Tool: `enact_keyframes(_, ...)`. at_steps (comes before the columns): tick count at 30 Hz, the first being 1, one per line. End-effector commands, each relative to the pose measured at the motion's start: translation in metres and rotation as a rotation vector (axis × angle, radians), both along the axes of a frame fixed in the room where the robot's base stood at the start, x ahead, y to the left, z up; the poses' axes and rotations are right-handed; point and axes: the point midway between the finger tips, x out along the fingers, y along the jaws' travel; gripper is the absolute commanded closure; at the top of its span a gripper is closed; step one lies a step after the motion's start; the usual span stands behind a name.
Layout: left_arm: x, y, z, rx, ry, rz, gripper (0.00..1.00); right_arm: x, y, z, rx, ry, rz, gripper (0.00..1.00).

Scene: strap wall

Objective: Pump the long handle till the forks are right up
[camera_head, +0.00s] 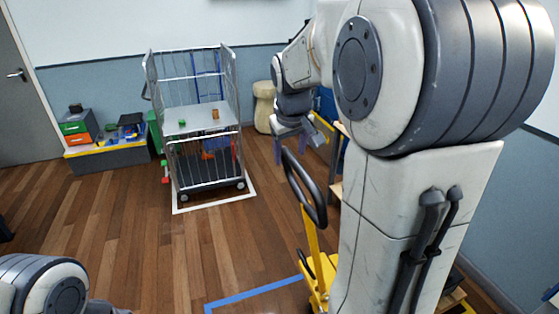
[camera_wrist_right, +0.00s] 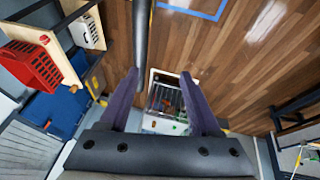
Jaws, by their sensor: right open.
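The yellow pallet jack (camera_head: 313,240) stands on the floor right of centre in the head view. Its long handle ends in a black loop grip (camera_head: 318,200) that leans up and left. My right gripper (camera_head: 291,148) is open and empty, just above the top of the loop. In the right wrist view, my right gripper (camera_wrist_right: 163,80) has its two purple fingers spread. A dark grey bar (camera_wrist_right: 142,35), likely the handle loop, runs down beside the left fingertip; I cannot tell if they touch. The forks are hidden behind my arm. Of my left arm, only a link shows at bottom left.
A wire roll cage (camera_head: 195,125) with small items on its shelf stands inside a white floor outline. A grey bench (camera_head: 110,153) with colourful boxes is at the left wall. Blue tape (camera_head: 250,297) marks the floor near the jack. Open wooden floor lies left.

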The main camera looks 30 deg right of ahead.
Motion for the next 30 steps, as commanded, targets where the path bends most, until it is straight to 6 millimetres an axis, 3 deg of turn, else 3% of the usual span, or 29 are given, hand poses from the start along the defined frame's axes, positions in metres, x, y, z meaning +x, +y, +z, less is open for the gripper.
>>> enact_keyframes(1, 0.0, 0.0, 0.0, 0.0, 0.0, 0.0, 1.0, -0.001, -0.016, 0.003, -0.011, -0.006, -0.03, 0.36)
enact_keyframes(5, 0.0, 0.0, 0.001, 0.0, 0.0, 0.0, 1.0, -0.002, -0.035, 0.004, -0.024, -0.011, -0.058, 0.36)
enact_keyframes(21, 0.0, 0.0, 0.016, 0.0, 0.0, 0.001, 1.0, 0.026, -0.058, -0.075, -0.022, -0.009, -0.059, 0.36)
enact_keyframes(30, 0.0, 0.0, 0.018, 0.0, 0.0, 0.001, 1.0, 0.031, -0.062, -0.088, -0.024, -0.013, -0.058, 0.36)
